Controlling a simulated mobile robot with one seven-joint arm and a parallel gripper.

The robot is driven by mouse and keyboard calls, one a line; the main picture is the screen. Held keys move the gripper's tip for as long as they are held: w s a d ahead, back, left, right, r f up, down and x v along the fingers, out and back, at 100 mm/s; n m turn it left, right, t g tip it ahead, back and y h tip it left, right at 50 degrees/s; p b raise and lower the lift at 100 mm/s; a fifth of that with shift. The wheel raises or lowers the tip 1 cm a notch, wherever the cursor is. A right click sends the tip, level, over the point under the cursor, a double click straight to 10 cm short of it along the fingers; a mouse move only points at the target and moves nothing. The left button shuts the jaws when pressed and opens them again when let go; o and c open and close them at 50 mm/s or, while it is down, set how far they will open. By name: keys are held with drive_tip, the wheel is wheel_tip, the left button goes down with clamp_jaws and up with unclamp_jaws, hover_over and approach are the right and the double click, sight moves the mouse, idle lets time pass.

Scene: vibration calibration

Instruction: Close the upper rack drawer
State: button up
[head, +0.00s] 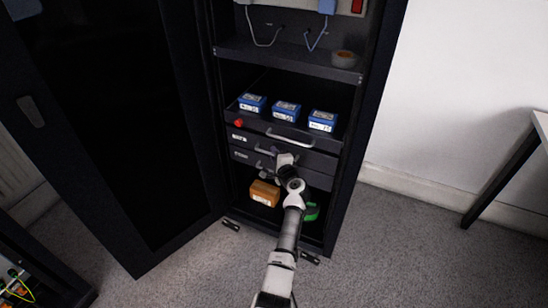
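A pale handle (264,151) shows at the upper drawer's front, partly hidden by my arm. My gripper (275,156) is in front of the drawer fronts, close to this handle. I cannot tell whether it touches the handle. Its fingers are too small and covered to read. How far the upper drawer stands out is unclear.
Several blue boxes (286,111) and a red knob (238,122) are at the tray. A tape roll (343,58) lies on the shelf above. An orange-brown box (264,193) and a green item (312,211) are at the bottom. The cabinet door (100,130) stands open at left; carpet is clear at right.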

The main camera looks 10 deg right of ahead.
drive_tip(key=shift+o, duration=1.4)
drive_tip(key=shift+s+f, duration=0.1)
drive_tip(key=v, duration=1.3)
drive_tip(key=shift+s, duration=0.35)
drive_tip(key=shift+d, duration=0.15)
